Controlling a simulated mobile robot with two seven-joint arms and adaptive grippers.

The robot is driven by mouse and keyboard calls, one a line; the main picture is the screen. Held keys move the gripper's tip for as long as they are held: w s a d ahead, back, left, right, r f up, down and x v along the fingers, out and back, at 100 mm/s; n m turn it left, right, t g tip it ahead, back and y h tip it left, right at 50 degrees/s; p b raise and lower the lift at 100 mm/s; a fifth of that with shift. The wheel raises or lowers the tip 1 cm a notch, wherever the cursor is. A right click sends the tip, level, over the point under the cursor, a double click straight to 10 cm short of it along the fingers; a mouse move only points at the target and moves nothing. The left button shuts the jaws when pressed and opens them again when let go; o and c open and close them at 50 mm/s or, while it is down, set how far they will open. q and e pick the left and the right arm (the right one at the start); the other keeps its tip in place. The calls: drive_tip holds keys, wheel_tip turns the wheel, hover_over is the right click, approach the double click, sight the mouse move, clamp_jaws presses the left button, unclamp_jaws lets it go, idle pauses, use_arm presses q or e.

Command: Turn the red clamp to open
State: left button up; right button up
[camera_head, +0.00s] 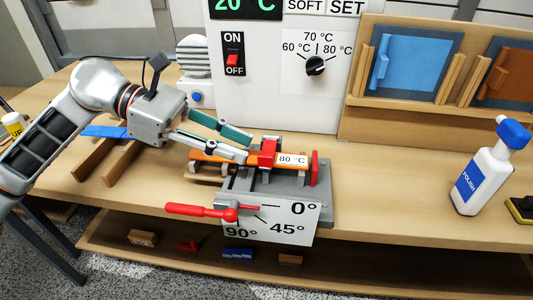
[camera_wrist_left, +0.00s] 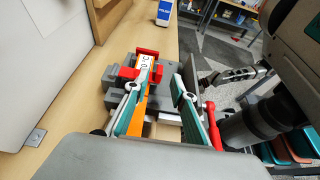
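The fixture (camera_head: 228,184) is grey, with a white angle plate marked 0°, 45° and 90°. Its long red lever (camera_head: 198,210) points left from a hub at the plate's upper left. A red clamp block (camera_head: 267,153) sits over an orange bar labelled 80 °C, and a red plate (camera_head: 315,168) stands at the right end. The lever also shows in the left wrist view (camera_wrist_left: 213,125). My left gripper (camera_head: 247,147) is open, its teal-padded fingers apart at the bar's left part; contact is unclear. A grey jointed arm part (camera_wrist_left: 238,75), perhaps my right, shows in the left wrist view.
Behind stands a white panel (camera_head: 285,105) with a switch and a temperature knob (camera_head: 315,65). A polish bottle (camera_head: 485,170) is at the right. A wooden rack (camera_head: 385,112) holds blue and brown plates. Free tabletop lies right of the fixture.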

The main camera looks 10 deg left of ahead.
sight(261, 154)
use_arm(q)
drive_tip(key=x, duration=0.6)
drive_tip(key=shift+d, duration=0.1)
clamp_jaws()
